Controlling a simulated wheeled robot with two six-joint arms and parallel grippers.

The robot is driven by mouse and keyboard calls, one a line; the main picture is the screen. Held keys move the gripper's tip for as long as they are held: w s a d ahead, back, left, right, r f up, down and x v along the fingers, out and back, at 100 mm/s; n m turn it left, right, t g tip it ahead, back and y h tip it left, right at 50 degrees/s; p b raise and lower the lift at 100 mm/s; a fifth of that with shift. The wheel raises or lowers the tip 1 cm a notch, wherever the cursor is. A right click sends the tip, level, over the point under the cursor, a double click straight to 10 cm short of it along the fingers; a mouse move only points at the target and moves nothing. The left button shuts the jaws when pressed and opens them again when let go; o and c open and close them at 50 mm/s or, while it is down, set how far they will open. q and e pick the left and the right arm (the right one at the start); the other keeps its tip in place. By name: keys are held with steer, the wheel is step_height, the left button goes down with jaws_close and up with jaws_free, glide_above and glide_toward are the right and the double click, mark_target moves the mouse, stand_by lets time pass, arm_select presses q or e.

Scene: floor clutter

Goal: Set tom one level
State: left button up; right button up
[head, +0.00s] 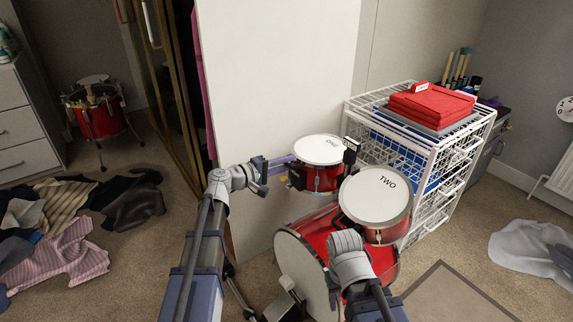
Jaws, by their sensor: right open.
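Tom one (320,151) is a red drum with a white head marked ONE, up at the back left of the drum set. Its head faces up and looks close to level; any slight tilt is hard to judge. My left gripper (263,172) is just left of tom one, pointing at it; its jaws are unclear, and I cannot tell if it touches the drum. Dark blocks show at the drum's left and right sides. My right gripper (348,246) is open, in front of tom two (376,198); its fingers are mostly hidden behind the wrist.
Tom two tilts toward me above a red bass drum (300,272). A white wire basket rack (433,150) with folded red cloth (432,103) stands close behind right. A white panel (275,80) rises behind tom one. Clothes (70,262) litter the left floor.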

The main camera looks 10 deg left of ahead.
arm_select(q)
steer(key=shift+o, duration=0.4)
steer(key=f+v, duration=0.1)
steer(key=v, duration=0.6)
steer(key=shift+s+a+r+p, duration=0.3)
steer(key=shift+r+p, duration=0.15)
steer(key=shift+r, duration=0.1)
steer(key=s+d+f+m+g+y, duration=0.3)
steer(key=s+d+f+m+g, duration=0.55)
steer(key=s+d+f, duration=0.6)
steer(key=s+f+m+g+y, duration=0.4)
steer(key=s+m+y, duration=0.1)
steer(key=s+y, duration=0.55)
step_height(320, 180, up, 38)
steer(key=p, duration=3.9)
steer(key=shift+s+a+r, duration=0.15)
steer(key=shift+s+a, duration=0.05)
steer(key=shift+a, duration=0.25)
